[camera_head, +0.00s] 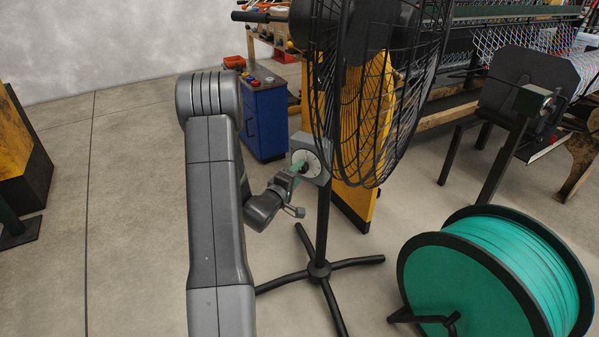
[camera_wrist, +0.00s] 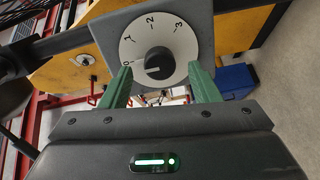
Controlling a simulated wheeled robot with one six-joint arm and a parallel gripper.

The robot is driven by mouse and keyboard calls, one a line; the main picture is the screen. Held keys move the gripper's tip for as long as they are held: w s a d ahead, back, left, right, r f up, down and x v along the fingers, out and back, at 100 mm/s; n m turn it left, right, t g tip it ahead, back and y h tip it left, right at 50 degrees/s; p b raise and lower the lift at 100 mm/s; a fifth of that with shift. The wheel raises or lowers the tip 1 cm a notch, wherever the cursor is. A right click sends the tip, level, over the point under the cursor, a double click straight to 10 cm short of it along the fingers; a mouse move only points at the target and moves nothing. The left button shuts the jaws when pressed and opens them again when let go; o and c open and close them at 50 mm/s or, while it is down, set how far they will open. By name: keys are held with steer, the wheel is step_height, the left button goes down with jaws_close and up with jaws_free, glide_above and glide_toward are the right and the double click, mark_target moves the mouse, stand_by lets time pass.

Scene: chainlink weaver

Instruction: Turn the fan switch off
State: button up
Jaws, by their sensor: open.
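The fan switch (camera_head: 313,158) is a round white dial with a dark knob on a grey box, fixed to the stand of the black fan (camera_head: 372,75). In the wrist view the dial (camera_wrist: 184,45) bears the marks 0, 1, 2 and 3, with 0 at the left. The knob (camera_wrist: 159,61) has a pale mark on its left part, pointing roughly toward the 0 side. My gripper (camera_wrist: 158,67) is open, with one green finger on each side of the knob. Whether the fingers touch the dial is unclear. In the head view my gripper (camera_head: 297,168) is close in front of the dial.
The fan's dark legs (camera_head: 319,269) spread over the floor below the switch. A large teal spool (camera_head: 500,270) stands at the lower right. A blue cabinet (camera_head: 265,125) and a yellow panel (camera_head: 352,195) are behind.

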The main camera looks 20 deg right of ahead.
mark_target(303, 168)
steer(key=v, duration=1.1)
steer(key=x, duration=1.3)
steer(key=shift+w+d, duration=0.25)
steer(key=shift+d, duration=0.05)
steer(key=shift+a, duration=0.1)
